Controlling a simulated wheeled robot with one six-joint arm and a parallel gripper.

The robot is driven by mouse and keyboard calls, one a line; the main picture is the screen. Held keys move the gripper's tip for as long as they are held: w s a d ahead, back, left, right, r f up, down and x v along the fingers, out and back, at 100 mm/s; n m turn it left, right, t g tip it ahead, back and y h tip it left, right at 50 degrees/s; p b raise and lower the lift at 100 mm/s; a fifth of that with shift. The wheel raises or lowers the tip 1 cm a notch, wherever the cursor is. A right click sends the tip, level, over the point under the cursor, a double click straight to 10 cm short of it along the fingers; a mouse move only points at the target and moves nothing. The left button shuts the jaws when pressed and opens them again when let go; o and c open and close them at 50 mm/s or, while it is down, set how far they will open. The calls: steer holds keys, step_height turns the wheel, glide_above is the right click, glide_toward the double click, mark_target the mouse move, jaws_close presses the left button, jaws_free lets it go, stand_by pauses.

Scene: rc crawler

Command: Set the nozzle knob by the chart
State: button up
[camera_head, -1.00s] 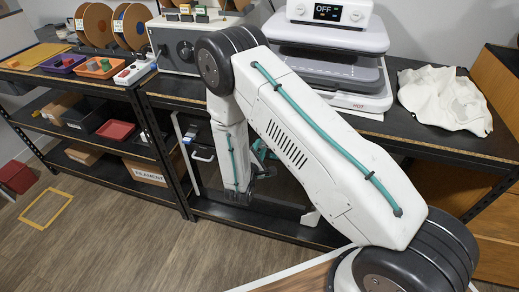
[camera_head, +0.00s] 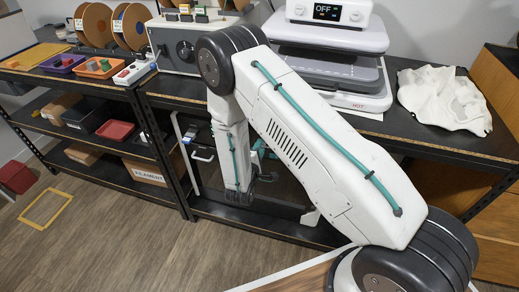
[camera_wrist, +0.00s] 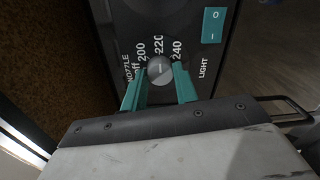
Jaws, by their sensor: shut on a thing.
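The nozzle knob (camera_wrist: 160,70) is a small round grey knob on a dark panel (camera_wrist: 185,30) in the wrist view. The panel is printed NOZZLE, with off, 200, 220 and 240 around the knob. A pale mark on the knob appears to point about toward 220. My gripper (camera_wrist: 160,80) has its two teal fingers on either side of the knob and is shut on it. In the head view my wrist hangs below the bench top, and the knob is hidden there. I cannot make out a chart in either view.
A teal light switch (camera_wrist: 214,25) marked O and I sits right of the knob. The bench top (camera_head: 425,135) lies above my wrist and carries a heat press (camera_head: 330,75), a white cloth (camera_head: 445,98) and a grey control box (camera_head: 172,47). The floor (camera_head: 110,235) at left is mostly open.

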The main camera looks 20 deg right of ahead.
steer(key=shift+f, duration=0.1)
steer(key=o, duration=1)
steer(key=shift+c, duration=0.2)
steer(key=shift+s, duration=0.1)
steer(key=v, duration=0.7)
steer(key=shift+s+a, duration=0.2)
steer(key=shift+s, duration=0.1)
